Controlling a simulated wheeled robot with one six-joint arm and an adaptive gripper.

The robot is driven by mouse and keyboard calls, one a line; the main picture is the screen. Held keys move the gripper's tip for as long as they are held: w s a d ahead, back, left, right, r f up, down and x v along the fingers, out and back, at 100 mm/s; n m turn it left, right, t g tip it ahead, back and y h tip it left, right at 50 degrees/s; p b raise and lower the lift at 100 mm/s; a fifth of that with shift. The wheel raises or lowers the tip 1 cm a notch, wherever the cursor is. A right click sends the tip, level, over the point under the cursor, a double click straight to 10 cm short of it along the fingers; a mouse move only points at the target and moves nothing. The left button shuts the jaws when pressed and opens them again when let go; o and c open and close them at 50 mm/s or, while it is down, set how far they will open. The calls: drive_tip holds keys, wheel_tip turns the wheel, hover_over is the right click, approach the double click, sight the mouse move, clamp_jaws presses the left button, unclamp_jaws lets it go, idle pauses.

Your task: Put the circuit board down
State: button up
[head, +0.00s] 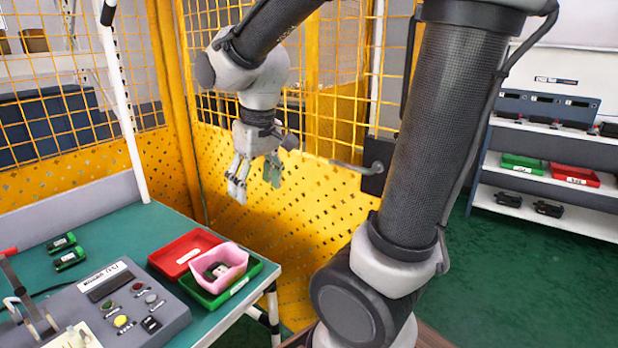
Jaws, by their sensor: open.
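My gripper (241,188) hangs at the end of my arm, pointing down in front of the yellow perforated panel, to the right of and beyond the green table. Its pale fingers are open. The gap between the fingers is too small to see clearly.
The table (130,233) holds a red tray (168,262), a green tray (246,279) with a pink container (233,254), and a grey control box (160,318). A yellow mesh fence (60,125) stands behind. Shelves (560,140) stand at right beyond open green floor.

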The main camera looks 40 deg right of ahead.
drive_tip(key=s+d+r+m+t, duration=0.1)
drive_tip(key=s+d+r, duration=0.1)
drive_tip(key=s, duration=0.4)
drive_tip(key=s+d+r+m+t, duration=0.1)
drive_tip(key=s+d+r, duration=0.1)
drive_tip(key=s+d, duration=0.2)
drive_tip(key=shift+s+d, duration=0.25)
drive_tip(key=shift+s, duration=0.7)
